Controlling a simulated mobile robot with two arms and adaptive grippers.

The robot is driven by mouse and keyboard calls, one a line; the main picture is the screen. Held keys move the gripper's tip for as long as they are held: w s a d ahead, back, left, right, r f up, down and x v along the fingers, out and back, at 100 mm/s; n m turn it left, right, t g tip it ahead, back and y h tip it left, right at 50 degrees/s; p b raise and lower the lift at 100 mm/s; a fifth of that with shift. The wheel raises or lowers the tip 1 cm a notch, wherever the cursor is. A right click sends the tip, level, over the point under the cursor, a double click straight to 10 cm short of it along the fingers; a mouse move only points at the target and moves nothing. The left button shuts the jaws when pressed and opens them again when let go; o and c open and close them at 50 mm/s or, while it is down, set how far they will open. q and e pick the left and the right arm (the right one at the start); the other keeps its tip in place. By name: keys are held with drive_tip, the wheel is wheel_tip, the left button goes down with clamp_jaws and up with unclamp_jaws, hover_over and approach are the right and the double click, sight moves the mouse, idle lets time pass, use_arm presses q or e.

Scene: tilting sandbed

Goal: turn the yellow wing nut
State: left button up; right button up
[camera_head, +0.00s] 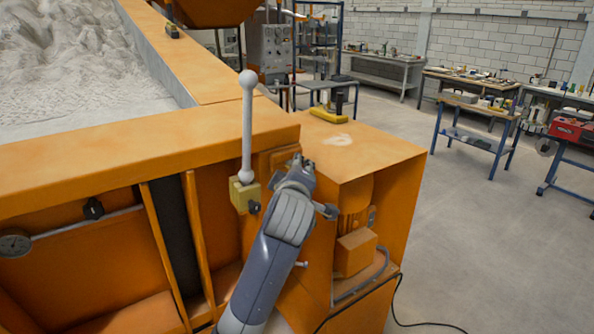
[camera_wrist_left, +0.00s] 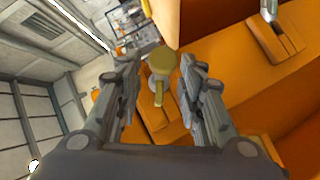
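The yellow wing nut (camera_wrist_left: 161,62) shows in the left wrist view, with a rounded head and a narrow stem towards me. It appears between the two fingers of my left gripper (camera_head: 303,165), with gaps on both sides. The fingers are apart and hold nothing. In the head view this gripper is beside the orange machine's front corner, and I cannot make out the wing nut there; the gripper may hide it. How far the nut is from the fingertips is unclear. My right gripper is in neither view.
A white lever with ball ends (camera_head: 247,125) stands on a yellow block (camera_head: 243,194), just left of my left gripper. The orange sandbed frame (camera_head: 130,143) surrounds grey sand (camera_head: 65,65). An orange motor box (camera_head: 355,252) is below right.

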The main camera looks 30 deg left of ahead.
use_arm(q)
clamp_jaws()
